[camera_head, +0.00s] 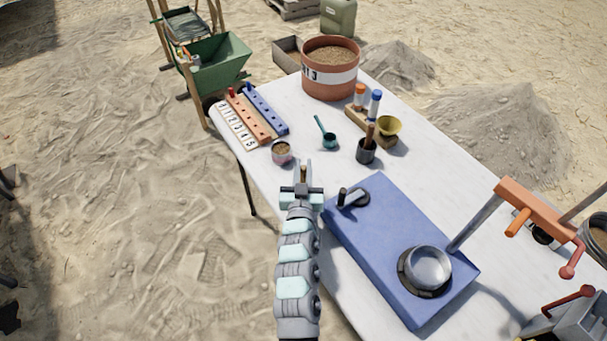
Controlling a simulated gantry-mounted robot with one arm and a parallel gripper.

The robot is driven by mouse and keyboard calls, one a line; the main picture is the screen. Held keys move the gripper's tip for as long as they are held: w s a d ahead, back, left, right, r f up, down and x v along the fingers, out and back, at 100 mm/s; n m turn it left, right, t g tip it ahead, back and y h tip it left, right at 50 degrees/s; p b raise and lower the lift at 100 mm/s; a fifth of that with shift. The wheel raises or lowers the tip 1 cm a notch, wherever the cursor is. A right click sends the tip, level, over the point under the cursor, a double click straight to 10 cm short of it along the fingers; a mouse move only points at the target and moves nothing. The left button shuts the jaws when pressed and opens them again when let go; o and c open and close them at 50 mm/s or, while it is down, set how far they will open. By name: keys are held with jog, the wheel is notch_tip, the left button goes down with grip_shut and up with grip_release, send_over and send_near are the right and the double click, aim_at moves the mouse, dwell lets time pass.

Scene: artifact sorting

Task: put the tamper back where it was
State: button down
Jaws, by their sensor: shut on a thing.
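My gripper (303,172) reaches over the left part of the white table and is shut on a slim brown thing (304,173), seemingly the tamper. Only a small part of it shows between the fingers; its lower end is hidden. A dark cup (366,155) with a brown-handled tool (370,134) standing in it is to the right of my gripper. A small cup of brown material (282,153) stands just beyond and left of my gripper. I cannot tell which spot the tamper came from.
A blue base (388,269) with a round metal dish (428,266) lies right of my arm. A teal scoop (327,134), a brass funnel (389,127), a numbered rack (248,118) and a large soil-filled pot (330,75) stand farther back. Clear tabletop (440,190) lies right of the funnel.

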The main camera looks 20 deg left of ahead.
aim_at(303, 178)
jog(key=shift+f, duration=1.25)
jog(key=shift+f, duration=0.2)
jog(key=c, duration=1.4)
grip_release()
jog(key=shift+o, duration=0.2)
jog(key=shift+r, duration=0.1)
